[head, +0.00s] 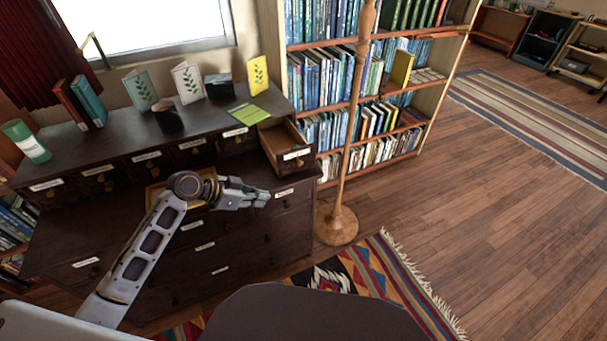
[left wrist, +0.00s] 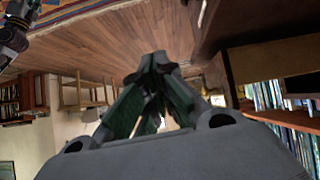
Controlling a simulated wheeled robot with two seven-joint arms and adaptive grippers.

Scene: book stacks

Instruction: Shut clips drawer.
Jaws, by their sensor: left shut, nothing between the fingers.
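One small drawer (head: 286,147) at the right end of the dark cabinet's upper row stands pulled out, with its light wooden inside showing. Its front carries a white label too small to read, so I cannot confirm it is the clips drawer. My left gripper (head: 262,196) is in front of the cabinet, below and a little left of the open drawer's front, apart from it. Its fingers are shut and empty; they also show in the left wrist view (left wrist: 160,100). A brown panel at the right of that view may be the drawer.
The dark cabinet (head: 240,250) has other labelled drawers, all closed. Cards, a green-and-white cup (head: 26,141) and books (head: 80,103) stand on top. A wooden pole with a round base (head: 336,226) stands just right of the cabinet, before a bookcase (head: 330,90). Open floor lies farther right.

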